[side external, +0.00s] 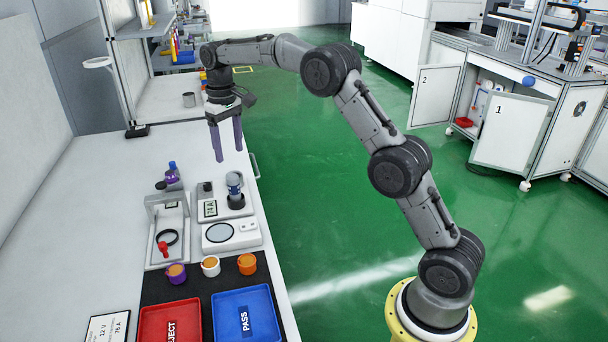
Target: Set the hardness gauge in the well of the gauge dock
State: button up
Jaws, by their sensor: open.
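The hardness gauge (234,183), a grey-and-blue cylinder, stands upright on the right side of the gauge dock (222,211). Its lower end meets a dark round part of the dock; I cannot tell how deep it sits in the well. The dock is a pale block with a small display reading about 74 A at its left. My gripper (228,155) points down above and beyond the gauge. Its two purple fingers are apart, with nothing between them, and look clear of the gauge.
A white plate with a round disc (219,234) lies in front of the dock. A frame with a red-handled part (163,248) stands left.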

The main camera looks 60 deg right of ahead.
jog(key=s+a+r+t, duration=0.1)
jog(key=s+a+r, duration=0.3)
jog(key=s, duration=0.5)
jog(key=s+a+r+t, duration=0.2)
jog(key=s+r, duration=0.5)
jog(key=s, duration=0.1)
jog(key=s+a+f+t, duration=0.1)
jog(key=s+f, duration=0.2)
jog(key=s, duration=0.7)
jog(key=s+a+f+n+t, duration=0.1)
jog(key=s+a+f, duration=0.1)
jog(key=s, duration=0.9)
jog(key=shift+f+t, duration=0.3)
jog(key=shift+f, duration=0.55)
